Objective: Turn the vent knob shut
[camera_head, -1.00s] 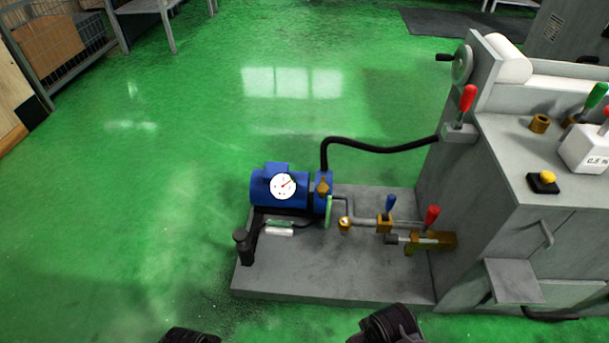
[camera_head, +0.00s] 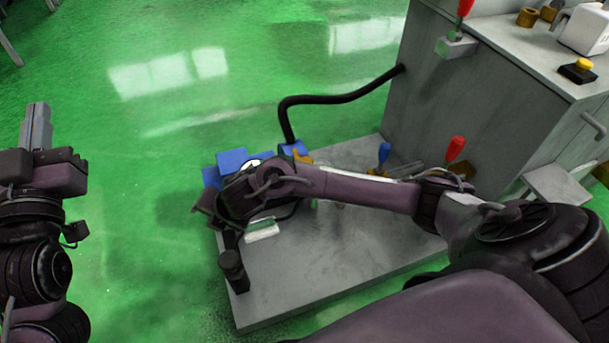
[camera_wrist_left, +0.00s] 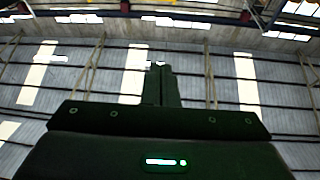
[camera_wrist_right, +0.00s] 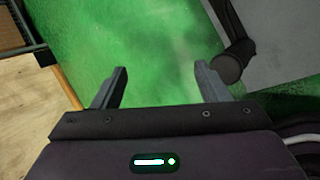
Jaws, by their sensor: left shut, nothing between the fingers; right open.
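I cannot tell which part is the vent knob. A brass fitting (camera_head: 301,156) shows beside the blue pump motor (camera_head: 232,161), partly behind my right arm. My right gripper (camera_wrist_right: 163,82) is open and empty, left of that cylinder in the wrist view, over green floor. In the head view my right arm crosses the pump and hides much of it. My left gripper (camera_head: 38,112) is shut and empty, pointing up at the far left.
The grey base plate (camera_head: 300,290) adjoins the grey grinder body (camera_head: 430,110). A blue lever (camera_head: 384,153) and a red lever (camera_head: 455,149) rise from the pipework. A black hose (camera_head: 340,98) runs from pump to grinder.

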